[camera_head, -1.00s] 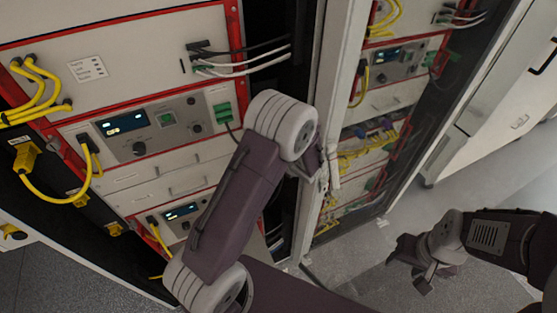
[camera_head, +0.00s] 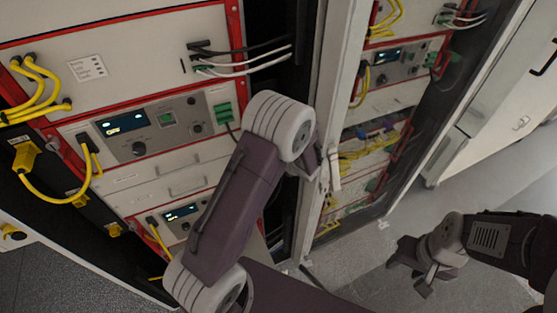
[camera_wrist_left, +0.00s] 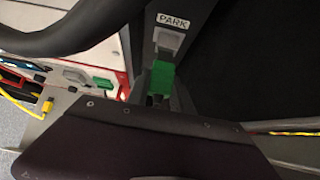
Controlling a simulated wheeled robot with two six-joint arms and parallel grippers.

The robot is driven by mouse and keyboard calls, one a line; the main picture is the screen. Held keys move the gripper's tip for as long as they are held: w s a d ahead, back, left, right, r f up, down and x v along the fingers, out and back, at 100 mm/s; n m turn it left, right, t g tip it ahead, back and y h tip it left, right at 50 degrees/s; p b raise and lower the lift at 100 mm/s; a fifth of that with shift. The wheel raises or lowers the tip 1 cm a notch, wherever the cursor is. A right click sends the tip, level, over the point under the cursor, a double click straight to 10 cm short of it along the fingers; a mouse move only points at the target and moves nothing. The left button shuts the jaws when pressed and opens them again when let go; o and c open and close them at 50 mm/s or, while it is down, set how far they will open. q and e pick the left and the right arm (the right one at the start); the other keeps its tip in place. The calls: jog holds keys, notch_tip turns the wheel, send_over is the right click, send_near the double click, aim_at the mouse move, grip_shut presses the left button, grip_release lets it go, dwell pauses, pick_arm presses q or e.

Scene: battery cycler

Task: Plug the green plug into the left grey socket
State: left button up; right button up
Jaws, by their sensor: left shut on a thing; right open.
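The green plug (camera_wrist_left: 160,80) shows in the left wrist view, just below a grey socket (camera_wrist_left: 169,42) under a "PARK" label. My left gripper (camera_wrist_left: 157,98) is shut on the plug at its lower end; its dark body covers the lower part of that view. I cannot tell how far the plug is from the socket. In the head view my left gripper (camera_head: 322,168) is at the post between the racks, mostly behind my own forearm, and the plug is hidden there. My right gripper (camera_head: 410,270) is open and empty above the floor at right.
The left rack's instrument panel (camera_head: 180,104) carries a green connector (camera_head: 222,113) with a dark cable. Yellow cables (camera_head: 42,85) hang at the left. A second rack (camera_head: 385,100) stands right of the post. A dark curved bar (camera_wrist_left: 80,28) crosses the wrist view. Floor at right is clear.

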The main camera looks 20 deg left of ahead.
pick_arm(q)
jog(key=shift+w+a, duration=0.25)
jog(key=shift+a, duration=0.1)
dwell(0.5)
dwell(0.6)
jog(key=shift+w+a+b, duration=0.3)
jog(key=shift+w+a, duration=0.2)
jog(key=shift+a, duration=0.05)
dwell(0.7)
jog(key=o, duration=1.1)
jog(key=shift+c, duration=0.2)
jog(key=b+v, duration=0.1)
jog(key=v, duration=0.8)
